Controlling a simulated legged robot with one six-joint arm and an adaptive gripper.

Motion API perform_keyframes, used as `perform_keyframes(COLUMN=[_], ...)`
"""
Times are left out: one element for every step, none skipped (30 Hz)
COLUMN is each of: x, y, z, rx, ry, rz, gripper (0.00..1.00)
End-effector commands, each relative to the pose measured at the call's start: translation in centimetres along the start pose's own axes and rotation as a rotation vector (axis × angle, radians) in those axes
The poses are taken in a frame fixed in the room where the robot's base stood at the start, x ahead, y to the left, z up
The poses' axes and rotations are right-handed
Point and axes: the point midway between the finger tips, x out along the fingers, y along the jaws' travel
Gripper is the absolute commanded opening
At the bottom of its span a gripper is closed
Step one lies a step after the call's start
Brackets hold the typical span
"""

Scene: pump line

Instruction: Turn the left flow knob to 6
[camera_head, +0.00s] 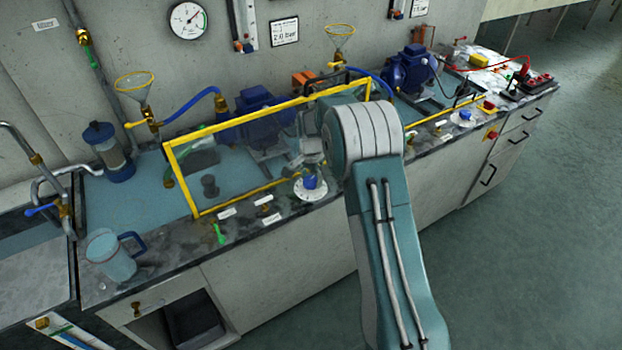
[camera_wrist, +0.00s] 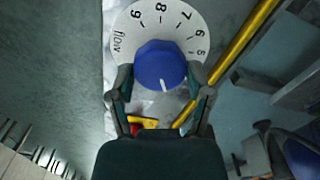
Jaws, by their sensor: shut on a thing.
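The left flow knob is blue and sits on a white round dial on the bench front, in the head view (camera_head: 310,182). In the wrist view the knob (camera_wrist: 160,62) fills the space between the fingers of my gripper (camera_wrist: 160,74). The gripper is shut on it, one finger on each side. The white dial (camera_wrist: 118,28) shows the word flow and the numbers 5 to 9 around its far side. The knob's white pointer line faces down in the wrist picture, away from the 6 at upper right. The dial's near side is partly hidden by the knob and gripper.
A yellow guard frame (camera_head: 240,119) stands close behind the knob, with a blue pump inside it. A second blue knob (camera_head: 465,116) is farther right. A clear jug (camera_head: 110,256) stands at the bench's left end. A green-handled valve (camera_head: 219,233) is left of the dial.

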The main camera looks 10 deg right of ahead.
Motion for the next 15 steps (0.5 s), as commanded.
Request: perform_keyframes(x=[-0.02, -0.02, -0.03, -0.03, -0.04, -0.04, -0.05, -0.05, -0.06, -0.07, -0.07, -0.08, -0.08, -0.09, -0.10], y=[-0.12, -0.14, -0.16, -0.18, -0.19, -0.21, -0.23, -0.25, -0.27, -0.28, -0.30, -0.33, -0.34, -0.36, -0.38], z=[-0.21, -0.21, -0.20, -0.20, -0.20, -0.19, -0.19, -0.18, -0.18, -0.17, -0.17, -0.16, -0.15, -0.14, -0.13], rx=[-0.042, -0.070, -0.108, -0.137, -0.166, -0.203, -0.232, -0.261, -0.298, -0.327, -0.356, -0.393, -0.422, -0.451, -0.488], ry=[0.006, 0.006, 0.006, 0.006, 0.007, 0.007, 0.007, 0.007, 0.007, 0.008, 0.008, 0.008, 0.008, 0.008, 0.009], rz=[-0.005, -0.005, -0.005, -0.005, -0.005, -0.005, -0.005, -0.005, -0.005, -0.005, -0.005, -0.005, -0.005, -0.005, -0.005], gripper=[0.18, 0.18, 0.18, 0.18, 0.18, 0.18, 0.18, 0.18, 0.18, 0.18, 0.18, 0.18, 0.18, 0.18, 0.18])
